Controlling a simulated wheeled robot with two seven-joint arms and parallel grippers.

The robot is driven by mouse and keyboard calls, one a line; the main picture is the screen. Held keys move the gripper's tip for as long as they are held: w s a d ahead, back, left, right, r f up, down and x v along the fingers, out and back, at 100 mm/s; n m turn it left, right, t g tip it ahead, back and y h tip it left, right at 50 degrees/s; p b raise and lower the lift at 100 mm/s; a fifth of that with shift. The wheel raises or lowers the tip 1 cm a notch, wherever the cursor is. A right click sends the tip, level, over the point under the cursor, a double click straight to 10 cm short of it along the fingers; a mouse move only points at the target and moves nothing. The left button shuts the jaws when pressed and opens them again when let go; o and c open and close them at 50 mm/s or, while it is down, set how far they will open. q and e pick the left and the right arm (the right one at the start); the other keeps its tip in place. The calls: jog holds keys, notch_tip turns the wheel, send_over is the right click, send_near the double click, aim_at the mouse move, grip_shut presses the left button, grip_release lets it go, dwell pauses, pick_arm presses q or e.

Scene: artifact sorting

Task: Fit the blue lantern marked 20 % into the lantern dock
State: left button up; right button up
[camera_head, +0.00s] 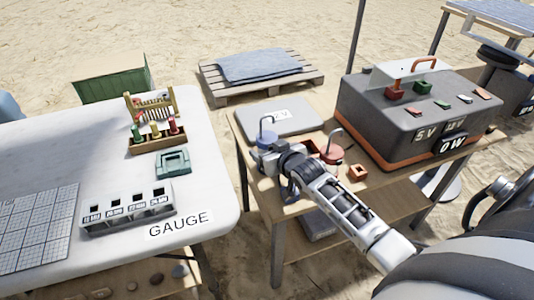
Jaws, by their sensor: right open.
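A lantern with a blue body (266,137) and a thin hooped handle stands on the wooden table at the right; no 20 % mark can be read on it. My right gripper (262,157) is open just in front of it, with the arm reaching in from the lower right. I cannot tell whether the fingers touch the lantern. A red lantern (333,150) stands beside my right wrist, partly hidden. Nothing is clearly labelled as the lantern dock. A grey block with several square sockets (127,210) and small unreadable labels is on the white table. My left gripper is not in view.
The wooden table (244,142) also holds a flat grey case (293,118), a small orange block (358,172) and a large grey-orange box (395,118) marked "0 W". The white table (50,145) carries a coloured rack (157,138) and a teal item (173,162). A gap separates the tables.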

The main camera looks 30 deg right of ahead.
jog(key=c, duration=1.2)
jog(key=shift+r, duration=0.15)
